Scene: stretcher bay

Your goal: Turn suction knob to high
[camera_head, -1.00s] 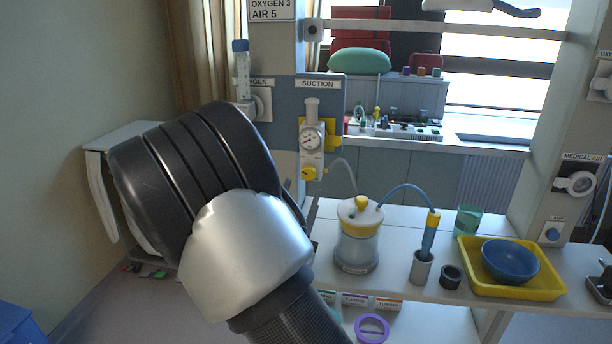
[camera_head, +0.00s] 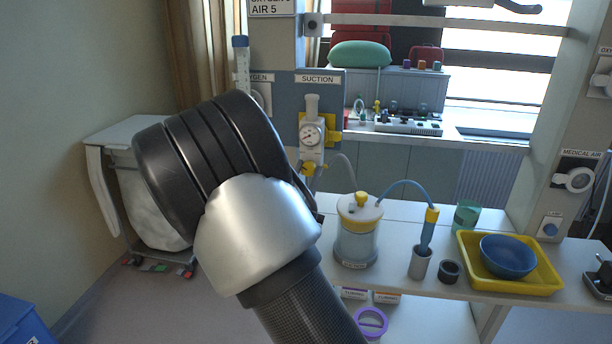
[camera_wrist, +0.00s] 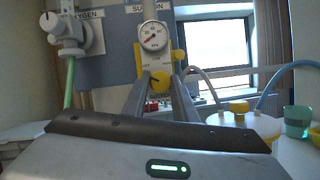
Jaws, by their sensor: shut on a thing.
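The suction knob is yellow and sits below a round white gauge (camera_head: 312,136) on the wall unit labelled SUCTION. In the wrist view the knob (camera_wrist: 159,81) shows between the two grey fingers of my gripper (camera_wrist: 160,84), which are shut on it. The gauge (camera_wrist: 153,37) is right above it in that view. In the head view the yellow knob (camera_head: 307,168) is small and partly covered, and most of my gripper is hidden behind my arm. The knob's exact setting is too small to read.
A suction jar (camera_head: 358,245) with a yellow-and-white lid and blue tubing stands on the counter right of the unit. A yellow tray (camera_head: 550,282) with a blue bowl (camera_head: 508,256) is farther right. An oxygen flowmeter (camera_wrist: 70,35) is left of the knob.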

